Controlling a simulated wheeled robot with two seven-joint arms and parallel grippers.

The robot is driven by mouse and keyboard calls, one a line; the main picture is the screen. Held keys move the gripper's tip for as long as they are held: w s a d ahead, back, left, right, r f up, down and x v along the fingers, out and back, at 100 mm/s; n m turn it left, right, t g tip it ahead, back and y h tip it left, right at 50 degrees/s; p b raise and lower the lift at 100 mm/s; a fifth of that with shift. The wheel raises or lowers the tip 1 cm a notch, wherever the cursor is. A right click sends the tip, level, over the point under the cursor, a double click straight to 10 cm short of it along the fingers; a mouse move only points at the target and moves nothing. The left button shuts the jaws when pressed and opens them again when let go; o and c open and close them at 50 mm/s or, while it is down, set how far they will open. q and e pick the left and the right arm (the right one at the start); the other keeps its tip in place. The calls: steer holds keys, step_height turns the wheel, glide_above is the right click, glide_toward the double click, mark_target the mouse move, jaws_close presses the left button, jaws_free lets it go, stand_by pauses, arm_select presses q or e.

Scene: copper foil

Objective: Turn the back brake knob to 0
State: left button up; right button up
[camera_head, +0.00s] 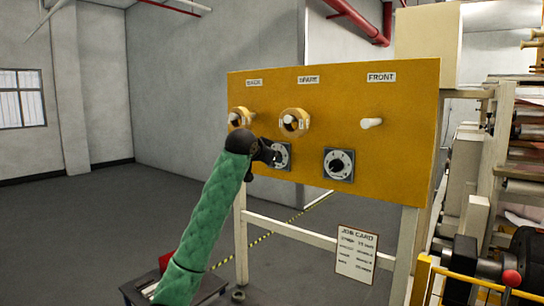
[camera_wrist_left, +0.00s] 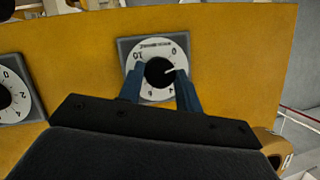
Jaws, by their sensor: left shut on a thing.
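The left dial (camera_head: 284,148), on the BACK side of the yellow panel, is partly hidden by my left gripper (camera_head: 272,154) in the head view. In the left wrist view, its black knob (camera_wrist_left: 157,74) sits in the middle of a pale round scale (camera_wrist_left: 150,48). The two blue-grey fingers of my left gripper (camera_wrist_left: 160,78) are closed on either side of the knob. The knob's white pointer mark points right, a little below the 0 printed at the scale's upper right. My right gripper is not in view.
A second dial (camera_head: 339,164) is to the right on the yellow panel (camera_head: 350,110). Above are two tape rolls (camera_head: 294,122) on pegs and an empty peg (camera_head: 371,123) under FRONT. A job card (camera_head: 356,254) hangs below. Machinery with rollers (camera_head: 525,150) stands at the right.

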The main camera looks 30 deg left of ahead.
arm_select(q)
steer(key=n+h, duration=0.3)
steer(key=n, duration=0.1)
steer(key=shift+a+f, duration=0.1)
steer(key=shift+a, duration=0.05)
steer(key=o, duration=1)
steer(key=b+v, duration=0.3)
steer(key=v, duration=0.4)
steer(key=shift+s+a+r, duration=0.15)
steer(key=shift+s+r, duration=0.15)
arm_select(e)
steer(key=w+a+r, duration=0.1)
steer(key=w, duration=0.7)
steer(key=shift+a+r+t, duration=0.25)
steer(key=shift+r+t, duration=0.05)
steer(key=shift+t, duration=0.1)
